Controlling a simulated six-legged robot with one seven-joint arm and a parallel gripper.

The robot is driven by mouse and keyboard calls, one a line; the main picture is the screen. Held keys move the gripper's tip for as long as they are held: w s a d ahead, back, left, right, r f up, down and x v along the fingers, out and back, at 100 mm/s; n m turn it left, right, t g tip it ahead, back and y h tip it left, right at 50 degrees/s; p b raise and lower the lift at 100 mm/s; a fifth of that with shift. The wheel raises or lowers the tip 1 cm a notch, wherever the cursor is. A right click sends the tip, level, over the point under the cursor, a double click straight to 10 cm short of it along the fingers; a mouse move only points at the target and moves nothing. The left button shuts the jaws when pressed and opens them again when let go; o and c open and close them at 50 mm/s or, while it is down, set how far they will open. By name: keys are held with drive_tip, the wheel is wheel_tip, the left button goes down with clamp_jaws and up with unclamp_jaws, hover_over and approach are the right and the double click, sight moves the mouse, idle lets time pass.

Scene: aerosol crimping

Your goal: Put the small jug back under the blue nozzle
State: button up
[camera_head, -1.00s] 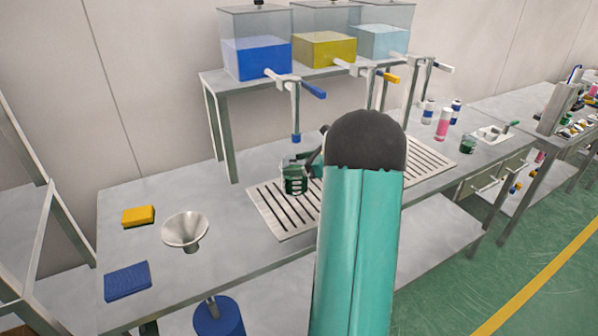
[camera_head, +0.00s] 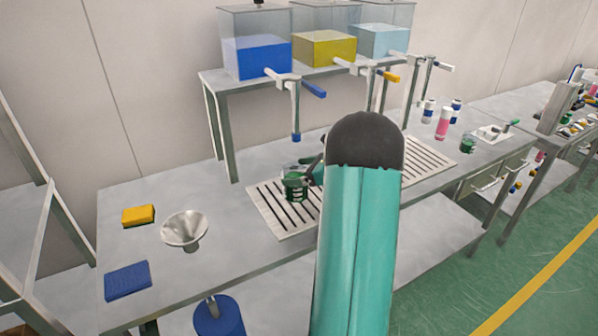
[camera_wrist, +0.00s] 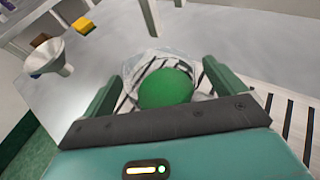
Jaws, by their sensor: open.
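The small jug (camera_head: 295,190), clear with green on it, stands on the left slatted drain plate (camera_head: 262,206), below the blue nozzle (camera_head: 296,137) in the head view. A vertical gap separates the nozzle tip from the jug. My gripper (camera_wrist: 158,78) is open in the wrist view, its green fingers on either side of the jug. The jug's clear rim (camera_wrist: 152,58) and a round green part show between them. I cannot tell whether either finger touches it. In the head view my arm partly hides the gripper and the jug's right side.
Blue, yellow and pale tanks stand on the raised shelf (camera_head: 245,83). A funnel (camera_head: 184,229), yellow sponge (camera_head: 138,215) and blue sponge (camera_head: 127,280) lie left. Another drain plate (camera_head: 432,158), bottles and a green-banded beaker (camera_head: 468,143) are right. Table between funnel and plate is clear.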

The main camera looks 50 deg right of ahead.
drive_tip(key=v, duration=1.2)
drive_tip(key=w+a+r+n+g+y, duration=0.15)
drive_tip(key=a+n, duration=0.25)
drive_tip(key=a, duration=0.5)
drive_tip(key=w+a+r+n+g, duration=0.1)
drive_tip(key=a+r+n+g, duration=0.3)
drive_tip(key=a, duration=0.5)
drive_tip(key=w+a+r+n+g, duration=0.1)
drive_tip(key=a+n, duration=0.4)
drive_tip(key=a, duration=0.4)
drive_tip(key=s+a+n+h, duration=0.2)
drive_tip(key=s+a+n, duration=0.4)
drive_tip(key=a+n, duration=0.3)
drive_tip(key=s+a+n+h, duration=0.3)
drive_tip(key=s+a+n, duration=0.4)
drive_tip(key=a+n, duration=0.3)
drive_tip(key=shift+s+r+g+h, duration=0.2)
drive_tip(key=shift+r+g+h, duration=0.05)
drive_tip(key=shift+g+h, duration=0.1)
drive_tip(key=shift+d, duration=0.1)
